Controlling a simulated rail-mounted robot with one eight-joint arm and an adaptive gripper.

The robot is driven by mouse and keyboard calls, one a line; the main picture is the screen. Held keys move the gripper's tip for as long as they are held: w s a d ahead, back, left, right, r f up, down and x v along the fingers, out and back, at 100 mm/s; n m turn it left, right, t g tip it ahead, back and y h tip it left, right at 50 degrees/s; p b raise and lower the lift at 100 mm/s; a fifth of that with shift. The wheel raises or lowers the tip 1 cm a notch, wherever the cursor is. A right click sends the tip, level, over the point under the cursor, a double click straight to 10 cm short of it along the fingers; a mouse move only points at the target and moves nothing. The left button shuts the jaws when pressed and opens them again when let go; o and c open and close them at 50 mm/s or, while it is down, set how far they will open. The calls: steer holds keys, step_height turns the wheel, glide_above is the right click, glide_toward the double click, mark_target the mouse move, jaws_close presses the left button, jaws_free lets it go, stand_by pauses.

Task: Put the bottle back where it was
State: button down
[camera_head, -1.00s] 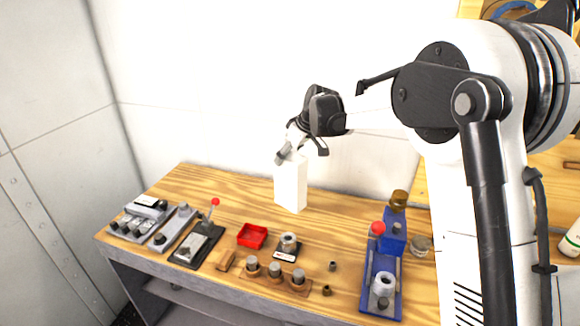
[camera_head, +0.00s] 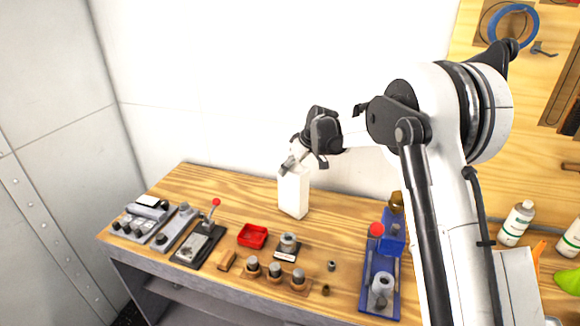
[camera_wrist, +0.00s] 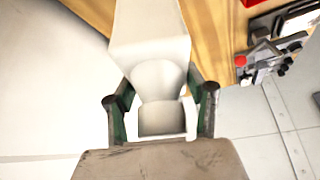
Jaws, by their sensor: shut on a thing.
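A plain white square-sided bottle (camera_head: 293,192) is near the back of the wooden bench (camera_head: 190,184), close to the wall. My gripper (camera_head: 291,164) is shut on its top and holds it roughly upright. In the wrist view, the gripper (camera_wrist: 160,98) has a finger on each side of the bottle's neck, and the bottle (camera_wrist: 150,40) extends away toward the wood. I cannot tell whether its base touches the bench.
In front of the bottle are a red tray (camera_head: 253,235), a metal cylinder on a small base (camera_head: 288,243) and a wooden block with several pegs (camera_head: 275,272). A blue device (camera_head: 381,270) stands right, lever devices (camera_head: 200,243) left. Another white bottle (camera_head: 517,222) is far right.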

steer(key=shift+f, duration=0.15)
steer(key=c, duration=0.8)
jaws_free()
